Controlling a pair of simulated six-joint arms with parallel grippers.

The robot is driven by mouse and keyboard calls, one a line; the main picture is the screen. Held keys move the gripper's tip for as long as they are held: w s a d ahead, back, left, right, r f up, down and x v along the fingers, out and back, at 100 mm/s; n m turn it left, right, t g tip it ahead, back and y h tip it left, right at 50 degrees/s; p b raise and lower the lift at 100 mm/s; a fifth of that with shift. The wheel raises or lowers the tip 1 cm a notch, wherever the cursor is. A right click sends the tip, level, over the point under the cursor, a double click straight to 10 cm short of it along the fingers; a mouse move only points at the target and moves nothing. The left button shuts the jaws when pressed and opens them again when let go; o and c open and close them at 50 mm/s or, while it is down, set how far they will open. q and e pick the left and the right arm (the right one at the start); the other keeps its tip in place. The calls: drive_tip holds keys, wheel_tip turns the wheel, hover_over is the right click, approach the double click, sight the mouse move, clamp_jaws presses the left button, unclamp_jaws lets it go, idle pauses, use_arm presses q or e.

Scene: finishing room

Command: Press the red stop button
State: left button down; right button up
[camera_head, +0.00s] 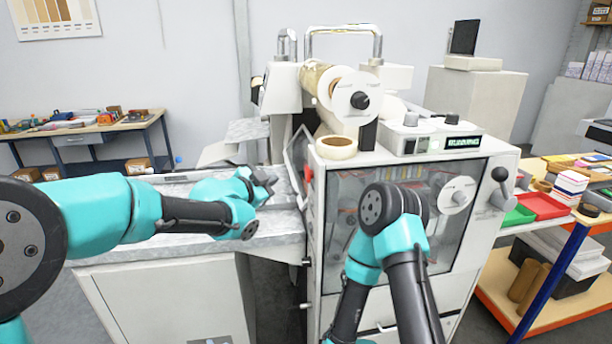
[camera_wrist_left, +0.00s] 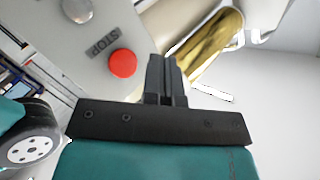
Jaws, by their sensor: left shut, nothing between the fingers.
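The red stop button (camera_head: 308,173) is on the left edge of the white machine's front in the head view. In the left wrist view it is a round red button (camera_wrist_left: 122,63) beside a STOP label (camera_wrist_left: 102,43). My left gripper (camera_head: 272,183) is to the left of the button in the head view, with a gap between them. In the left wrist view its shut fingers (camera_wrist_left: 163,60) are just right of the button, with nothing between them. My right gripper is not in view; only parts of that arm show.
A grey round knob (camera_wrist_left: 77,9) is near the STOP label. The white machine (camera_head: 470,150) carries a roll of tape (camera_head: 336,147) on top and a black-knobbed lever (camera_head: 500,175). A grey metal worktop (camera_head: 180,246) lies under my left arm. A shelf cart with trays (camera_head: 541,206) stands at right.

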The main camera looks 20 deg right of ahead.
sight(310, 174)
use_arm(q)
drive_tip(key=shift+s+d, duration=0.15)
drive_tip(key=shift+d, duration=0.75)
drive_tip(key=shift+s+d, duration=0.2)
drive_tip(key=shift+d, duration=0.7)
drive_tip(key=shift+s+d, duration=0.15)
drive_tip(key=shift+d, duration=0.75)
drive_tip(key=shift+d, duration=0.1)
drive_tip(key=shift+d, duration=0.3)
drive_tip(key=shift+s+d, duration=0.15)
drive_tip(key=shift+d, duration=0.25)
idle(0.7)
drive_tip(key=shift+a, duration=0.8)
